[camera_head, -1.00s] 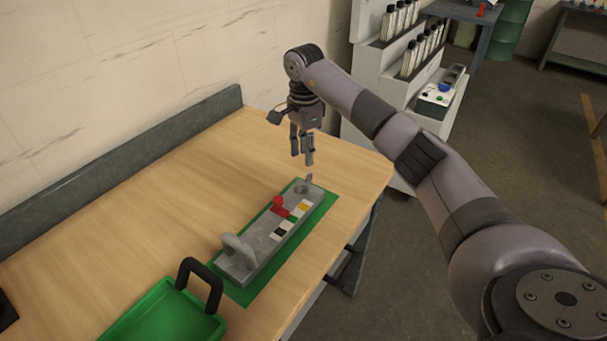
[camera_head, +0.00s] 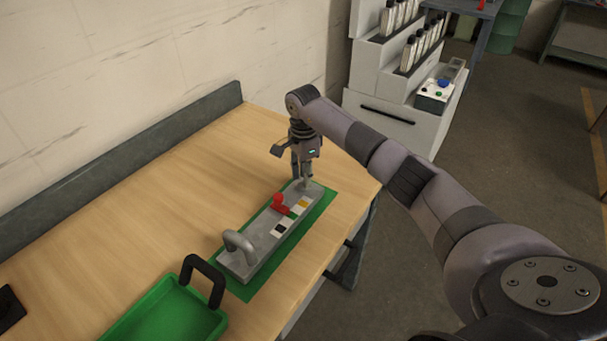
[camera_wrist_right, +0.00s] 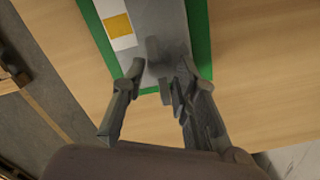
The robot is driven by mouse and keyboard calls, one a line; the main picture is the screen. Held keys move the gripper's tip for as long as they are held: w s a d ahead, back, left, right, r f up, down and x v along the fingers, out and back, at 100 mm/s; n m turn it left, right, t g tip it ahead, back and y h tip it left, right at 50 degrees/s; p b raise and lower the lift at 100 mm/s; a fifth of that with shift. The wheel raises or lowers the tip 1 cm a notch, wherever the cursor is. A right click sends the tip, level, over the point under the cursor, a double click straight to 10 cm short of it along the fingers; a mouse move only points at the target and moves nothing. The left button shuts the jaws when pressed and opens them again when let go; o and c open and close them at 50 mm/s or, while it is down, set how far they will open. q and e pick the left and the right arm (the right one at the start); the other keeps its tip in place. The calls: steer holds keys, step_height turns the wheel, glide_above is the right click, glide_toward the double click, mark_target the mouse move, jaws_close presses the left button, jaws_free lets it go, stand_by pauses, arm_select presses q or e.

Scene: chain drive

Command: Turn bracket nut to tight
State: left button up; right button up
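A grey bracket plate (camera_head: 262,252) lies on a green mat (camera_head: 240,290) on the wooden bench. It has a grey hoop (camera_head: 238,243) at its near end, a red pointer-like part (camera_head: 280,203) mid-length, and coloured squares along its right side. A small grey upright part, perhaps the nut (camera_wrist_right: 165,52), stands at the far end in the right wrist view. My right gripper (camera_head: 302,177) points down at that end. In the right wrist view its fingers (camera_wrist_right: 160,78) are apart, close by the grey part; contact is unclear. My left gripper is not in view.
A green tray (camera_head: 165,320) with a black handle (camera_head: 203,276) sits at the near end of the bench. A low grey ledge (camera_head: 130,150) runs along the wall side. A stepped white rack (camera_head: 385,90) stands beyond the bench. The bench left of the plate is clear.

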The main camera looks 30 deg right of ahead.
jaws_close()
stand_by(0.3)
